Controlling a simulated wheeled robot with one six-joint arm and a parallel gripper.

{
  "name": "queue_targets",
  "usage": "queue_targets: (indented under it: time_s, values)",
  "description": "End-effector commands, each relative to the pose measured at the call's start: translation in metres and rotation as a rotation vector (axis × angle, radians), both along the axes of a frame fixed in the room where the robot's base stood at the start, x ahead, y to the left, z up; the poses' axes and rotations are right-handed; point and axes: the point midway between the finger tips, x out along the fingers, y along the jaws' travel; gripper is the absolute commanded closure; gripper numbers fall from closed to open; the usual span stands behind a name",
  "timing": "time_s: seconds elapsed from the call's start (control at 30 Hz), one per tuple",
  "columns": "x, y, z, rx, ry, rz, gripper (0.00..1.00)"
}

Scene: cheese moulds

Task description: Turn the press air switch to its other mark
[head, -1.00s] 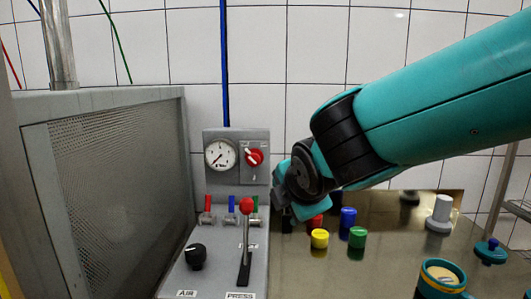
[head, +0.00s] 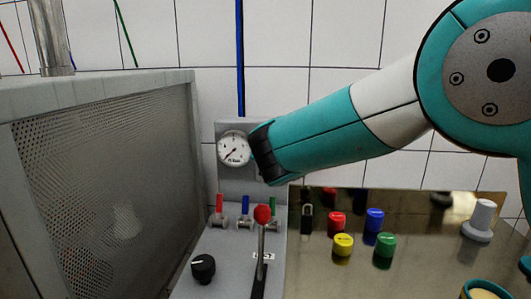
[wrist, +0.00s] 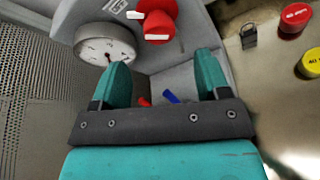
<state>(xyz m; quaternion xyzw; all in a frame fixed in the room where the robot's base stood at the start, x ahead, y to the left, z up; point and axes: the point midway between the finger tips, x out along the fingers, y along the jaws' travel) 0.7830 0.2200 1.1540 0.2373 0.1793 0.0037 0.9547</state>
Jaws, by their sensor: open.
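A red rotary switch (wrist: 158,20) with a white pointer bar sits beside the round gauge (wrist: 105,43) on the grey panel; the gauge also shows in the head view (head: 234,149). My arm hides the red switch in the head view. My gripper (wrist: 163,78) is open and empty, its two teal fingers apart. The switch lies beyond the fingertips, not between them. The head view shows my wrist in front of the panel, with the fingers hidden. A black knob (head: 203,267) sits lower on the console, left of the red-topped lever (head: 262,216).
Small red (head: 219,205), blue (head: 245,206) and green (head: 273,206) valve handles stand below the gauge. A perforated grey cabinet (head: 120,190) stands close on the left. A padlock (head: 307,218) and several coloured caps, one yellow (head: 343,244), are on the right.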

Motion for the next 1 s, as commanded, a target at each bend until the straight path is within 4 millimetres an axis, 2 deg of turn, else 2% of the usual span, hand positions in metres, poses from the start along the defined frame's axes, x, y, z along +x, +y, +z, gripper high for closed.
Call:
queue_targets:
  time_s: [0.03, 0.2, 0.4, 0.57, 0.83, 1.0]
  values:
    - [0.012, 0.0, -0.003, -0.001, 0.001, -0.004, 0.31]
    - [0.045, 0.005, -0.015, 0.001, 0.001, -0.001, 0.31]
    - [0.07, 0.01, -0.025, 0.001, 0.0, 0.003, 0.31]
    - [0.078, 0.012, -0.028, 0.001, 0.0, 0.005, 0.31]
    - [0.079, 0.012, -0.03, 0.0, 0.0, 0.006, 0.31]
    - [0.079, 0.012, -0.03, -0.001, 0.001, 0.005, 0.7]
